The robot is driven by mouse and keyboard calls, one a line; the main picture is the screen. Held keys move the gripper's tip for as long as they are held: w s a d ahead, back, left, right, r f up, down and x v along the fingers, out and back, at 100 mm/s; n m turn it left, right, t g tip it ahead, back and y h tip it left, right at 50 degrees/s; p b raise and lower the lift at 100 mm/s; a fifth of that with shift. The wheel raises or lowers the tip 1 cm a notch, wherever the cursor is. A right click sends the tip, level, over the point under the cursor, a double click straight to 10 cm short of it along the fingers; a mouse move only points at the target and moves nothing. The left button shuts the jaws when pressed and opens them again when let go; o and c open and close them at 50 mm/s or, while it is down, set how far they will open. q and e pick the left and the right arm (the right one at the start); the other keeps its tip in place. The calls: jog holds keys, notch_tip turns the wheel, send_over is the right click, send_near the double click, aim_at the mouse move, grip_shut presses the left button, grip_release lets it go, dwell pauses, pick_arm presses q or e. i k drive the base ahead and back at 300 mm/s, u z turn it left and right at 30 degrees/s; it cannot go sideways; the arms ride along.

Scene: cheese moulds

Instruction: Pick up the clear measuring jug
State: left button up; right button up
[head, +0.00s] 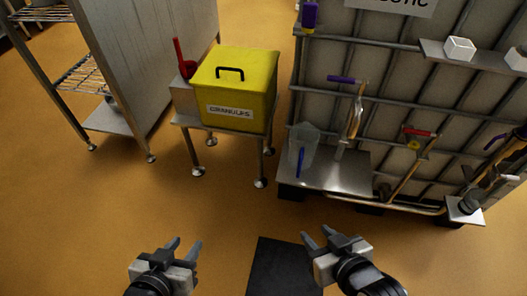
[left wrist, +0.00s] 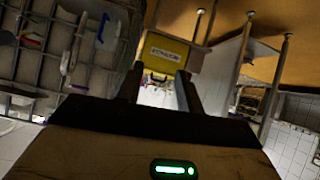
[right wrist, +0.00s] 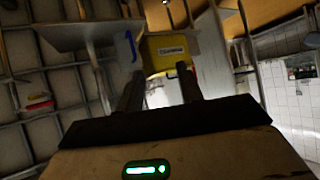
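The clear measuring jug (head: 309,140) stands on a steel shelf (head: 335,173) at the foot of the caged tank, with a blue strip, perhaps its handle, down its front. In the left wrist view the jug (left wrist: 99,30) shows at the upper left.
A yellow granules bin (head: 235,90) with a red scoop (head: 183,60) stands on a steel stand left of the jug. Tank pipes with a purple-handled valve (head: 342,79) rise close right of the jug. A steel cabinet and rack stand far left. Open floor (head: 220,215) lies in front.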

aim_at(304, 137)
jog(key=u, duration=0.65)
jog(key=i, duration=0.95)
jog(key=z, duration=1.3)
